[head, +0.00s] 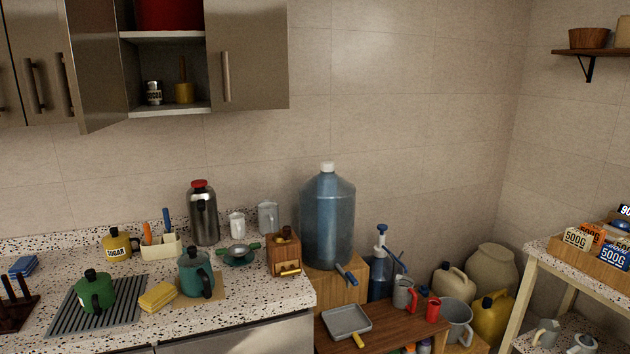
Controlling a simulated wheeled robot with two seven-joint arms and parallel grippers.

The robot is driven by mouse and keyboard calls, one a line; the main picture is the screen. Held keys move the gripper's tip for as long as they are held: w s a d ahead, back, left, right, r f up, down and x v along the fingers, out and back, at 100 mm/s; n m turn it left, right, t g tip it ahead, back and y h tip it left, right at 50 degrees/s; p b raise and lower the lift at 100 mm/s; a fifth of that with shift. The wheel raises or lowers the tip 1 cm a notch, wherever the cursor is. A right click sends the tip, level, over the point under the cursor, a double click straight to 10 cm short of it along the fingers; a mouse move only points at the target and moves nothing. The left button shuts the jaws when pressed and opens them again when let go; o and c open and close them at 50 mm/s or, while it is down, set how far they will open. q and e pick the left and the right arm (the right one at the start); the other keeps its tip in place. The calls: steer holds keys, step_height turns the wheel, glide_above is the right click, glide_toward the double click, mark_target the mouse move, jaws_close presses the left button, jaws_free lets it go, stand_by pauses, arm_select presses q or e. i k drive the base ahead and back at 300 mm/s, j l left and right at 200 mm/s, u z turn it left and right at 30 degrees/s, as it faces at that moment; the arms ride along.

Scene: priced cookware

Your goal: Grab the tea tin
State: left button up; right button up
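I see no container whose label I can read as tea. A small white tin with a dark label (153,92) stands on the lower shelf of the open wall cabinet, and its lettering is too small to read surely. A yellow container marked SUGAR (117,245) stands at the back left of the counter. Small boxes marked 500G, one pale (578,238) and one blue (613,256), sit in a wooden tray at the far right. Neither of my grippers shows in the head view.
The speckled counter (235,309) holds a green kettle (95,292), a teal pot (195,272), a steel flask (203,218) and a wooden grinder (285,255). A large blue water bottle (327,220) stands beside it. The counter's front strip is mostly clear.

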mark_target(97, 302)
steer(key=j, duration=0.6)
steer(key=k+j+z, duration=0.1)
steer(key=j, duration=1.15)
steer(key=k+j+z, duration=0.1)
steer(key=j, duration=0.5)
steer(key=k+j, duration=0.1)
steer(key=j, duration=0.55)
steer(key=k+j+z, duration=0.1)
steer(key=j, duration=0.5)
steer(key=i+l+u, duration=0.15)
steer(key=l, duration=0.55)
steer(key=l+u, duration=0.15)
steer(key=l, duration=0.5)
steer(key=i, duration=0.05)
